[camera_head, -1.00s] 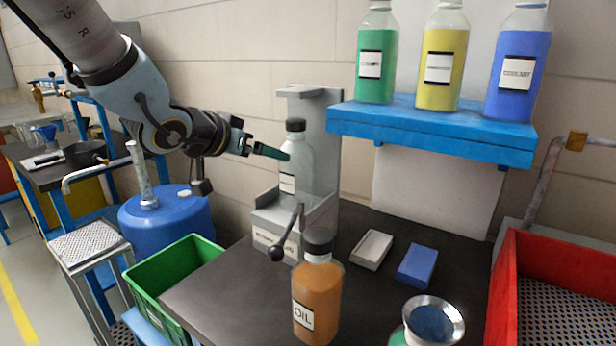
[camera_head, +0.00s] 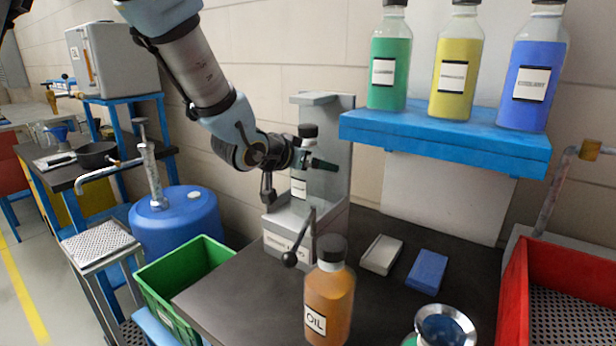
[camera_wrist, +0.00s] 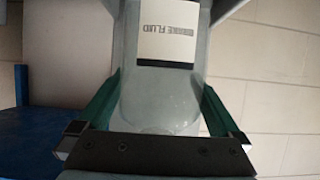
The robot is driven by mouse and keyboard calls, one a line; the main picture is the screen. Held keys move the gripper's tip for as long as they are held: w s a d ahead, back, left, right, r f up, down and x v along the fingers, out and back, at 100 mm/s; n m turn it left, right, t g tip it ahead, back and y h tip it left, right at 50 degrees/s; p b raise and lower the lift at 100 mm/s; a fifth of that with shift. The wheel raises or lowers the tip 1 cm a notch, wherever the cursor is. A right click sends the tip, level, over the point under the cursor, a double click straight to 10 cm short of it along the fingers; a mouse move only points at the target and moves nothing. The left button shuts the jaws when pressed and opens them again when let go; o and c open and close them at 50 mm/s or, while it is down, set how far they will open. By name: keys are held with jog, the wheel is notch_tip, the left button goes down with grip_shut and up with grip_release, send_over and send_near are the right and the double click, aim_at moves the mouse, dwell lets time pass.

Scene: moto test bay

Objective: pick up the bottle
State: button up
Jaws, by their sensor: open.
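A clear bottle (camera_head: 299,187) with a dark cap and white label stands upright in the grey stand (camera_head: 335,150) on the dark bench. My gripper (camera_head: 312,163) is at its upper body, and its green fingers and wrist partly hide it in the head view. In the wrist view the bottle (camera_wrist: 160,95) lies between the two green fingers of my gripper (camera_wrist: 160,85), one on each side. Its label reads brake fluid, upside down. The fingers are open; whether either one touches the bottle I cannot tell.
An orange oil bottle (camera_head: 329,297) stands in front, near the stand's black-knobbed lever (camera_head: 290,258). A blue shelf (camera_head: 450,135) with green, yellow and blue bottles is at right. A grey block (camera_head: 381,254) and blue block (camera_head: 427,271) lie on the bench. A green crate (camera_head: 160,300) is left.

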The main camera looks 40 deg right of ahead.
jog(key=shift+w+d+f, duration=0.1)
jog(key=shift+d+f, duration=0.1)
jog(key=shift+d, duration=0.25)
jog(key=c, duration=1)
jog(key=shift+c, duration=0.2)
jog(key=shift+r, duration=0.1)
